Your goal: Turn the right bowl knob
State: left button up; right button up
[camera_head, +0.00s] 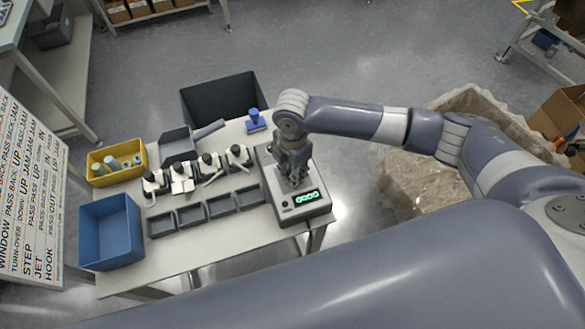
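A grey control box (268,178) with a lit green display (307,198) stands at the right end of the white table. A small dark round part (285,204) shows on its front, left of the display. My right gripper (296,184) points down over the top of the box, just behind the display. Its fingers are small and dark here, and I cannot tell whether they are open, shut or touching a knob. The gripper covers that part of the box, and no bowl knob shows clearly. My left gripper is out of view.
The table (225,236) also carries a blue bin (110,232), a yellow bin (98,172) with cylinders, a row of grey trays (220,207), several small black-and-white fixtures (209,165) and a blue stamp-like part (255,119). A black bin (222,94) stands behind.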

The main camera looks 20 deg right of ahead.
jog(key=o, duration=1.1)
jog(key=shift+r, duration=0.1)
notch_tip(320, 180, up, 12)
jog(key=shift+f, duration=0.1)
